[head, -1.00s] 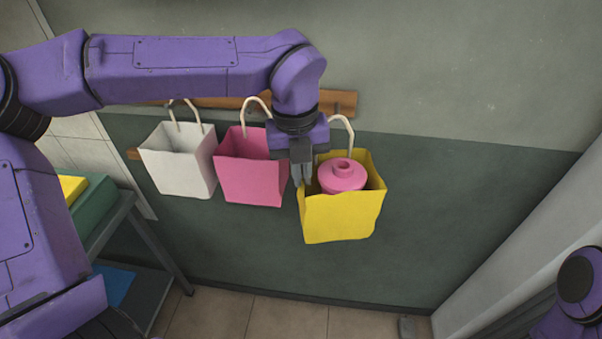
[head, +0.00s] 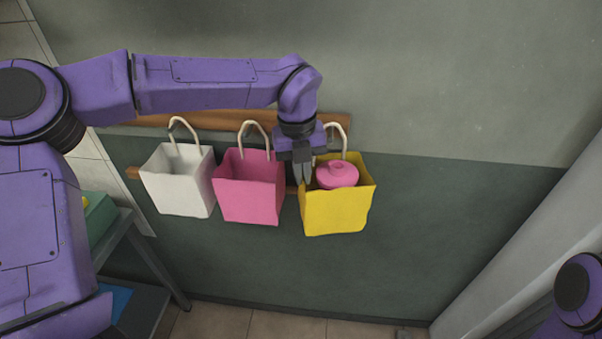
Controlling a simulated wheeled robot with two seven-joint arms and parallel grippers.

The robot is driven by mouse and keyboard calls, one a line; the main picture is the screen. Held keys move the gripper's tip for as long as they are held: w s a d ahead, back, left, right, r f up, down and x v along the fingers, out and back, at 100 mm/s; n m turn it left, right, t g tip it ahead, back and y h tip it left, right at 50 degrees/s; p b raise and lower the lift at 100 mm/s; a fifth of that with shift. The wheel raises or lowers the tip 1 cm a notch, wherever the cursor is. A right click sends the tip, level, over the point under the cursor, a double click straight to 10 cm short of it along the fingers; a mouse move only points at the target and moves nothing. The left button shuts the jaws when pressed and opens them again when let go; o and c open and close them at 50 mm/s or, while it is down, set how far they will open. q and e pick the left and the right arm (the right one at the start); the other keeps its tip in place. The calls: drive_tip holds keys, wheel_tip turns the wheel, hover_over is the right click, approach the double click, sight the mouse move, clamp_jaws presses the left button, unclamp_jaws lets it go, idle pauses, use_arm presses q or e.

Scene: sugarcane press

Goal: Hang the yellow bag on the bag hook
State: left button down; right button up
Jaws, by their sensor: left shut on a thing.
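The yellow bag (head: 335,212) is upright against the wall with a pink round lidded container (head: 337,174) in it. Its pale handle (head: 337,137) rises up to the wooden rail (head: 228,120). I cannot tell if the handle is over a hook, as the hook there is hidden. My left gripper (head: 303,180) points down at the bag's left edge and is shut on the yellow bag's rim. My right gripper is not in view; only part of my right arm shows at the lower right.
A pink bag (head: 249,190) and a white bag (head: 178,182) hang from the rail left of the yellow bag. A shelf (head: 117,225) with a green box (head: 98,215) stands at the left. The wall right of the yellow bag is clear.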

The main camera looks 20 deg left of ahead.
use_arm(q)
drive_tip(key=shift+w+a+f+b, duration=0.15)
drive_tip(key=shift+w+f, duration=0.3)
drive_tip(key=shift+w, duration=0.1)
drive_tip(key=shift+w+a+f+b, duration=0.1)
drive_tip(key=shift+w+f+b, duration=0.05)
drive_tip(key=shift+w+f, duration=0.3)
drive_tip(key=shift+w, duration=0.1)
drive_tip(key=c, duration=1.2)
unclamp_jaws()
drive_tip(key=shift+a, duration=0.1)
drive_tip(key=shift+f, duration=0.1)
drive_tip(key=r, duration=0.3)
drive_tip(key=r+b, duration=0.1)
drive_tip(key=r, duration=0.6)
drive_tip(key=shift+s+a+r+b, duration=0.2)
drive_tip(key=shift+a+r+b, duration=0.1)
drive_tip(key=shift+a+b, duration=0.1)
